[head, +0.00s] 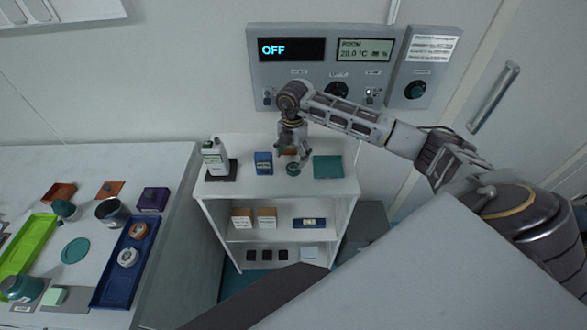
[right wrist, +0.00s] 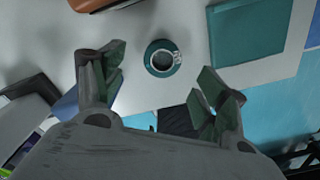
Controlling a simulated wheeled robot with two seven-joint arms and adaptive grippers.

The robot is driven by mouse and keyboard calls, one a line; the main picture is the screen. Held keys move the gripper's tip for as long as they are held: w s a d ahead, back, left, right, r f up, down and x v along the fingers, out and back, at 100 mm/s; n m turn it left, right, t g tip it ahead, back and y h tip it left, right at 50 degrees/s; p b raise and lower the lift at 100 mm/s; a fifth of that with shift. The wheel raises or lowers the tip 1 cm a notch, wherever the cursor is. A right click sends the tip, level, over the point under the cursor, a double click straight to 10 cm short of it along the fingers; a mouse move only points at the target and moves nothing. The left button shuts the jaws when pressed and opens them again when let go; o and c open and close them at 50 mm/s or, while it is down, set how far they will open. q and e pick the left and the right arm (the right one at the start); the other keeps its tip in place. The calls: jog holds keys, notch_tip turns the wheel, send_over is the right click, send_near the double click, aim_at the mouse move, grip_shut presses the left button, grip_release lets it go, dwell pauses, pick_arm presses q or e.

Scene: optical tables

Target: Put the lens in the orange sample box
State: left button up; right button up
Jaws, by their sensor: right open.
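My right gripper (head: 291,156) is open and empty above the top of the white shelf unit (head: 325,195). A small round teal piece with a dark centre, which looks like the lens (head: 293,169), sits there just in front of the gripper. In the right wrist view the lens (right wrist: 162,58) lies beyond the gap between the open fingers (right wrist: 160,86), apart from both. An orange box (head: 290,151) is partly hidden behind the gripper; its edge shows at the top of the right wrist view (right wrist: 95,4). My left gripper is not in view.
The left table holds a blue tray (head: 110,283), a green tray (head: 25,250), a purple box (head: 153,199) and a cup. A control panel hangs behind.

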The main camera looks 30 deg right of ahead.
aim_at(294, 167)
jog(key=shift+f, duration=0.25)
jog(key=shift+s+f+p, duration=0.2)
jog(key=shift+f+p, duration=0.5)
jog(key=shift+f, duration=1.85)
jog(key=c, duration=1.2)
jog(key=shift+r, duration=0.15)
jog(key=shift+r+b, duration=0.85)
jog(key=shift+r, duration=4)
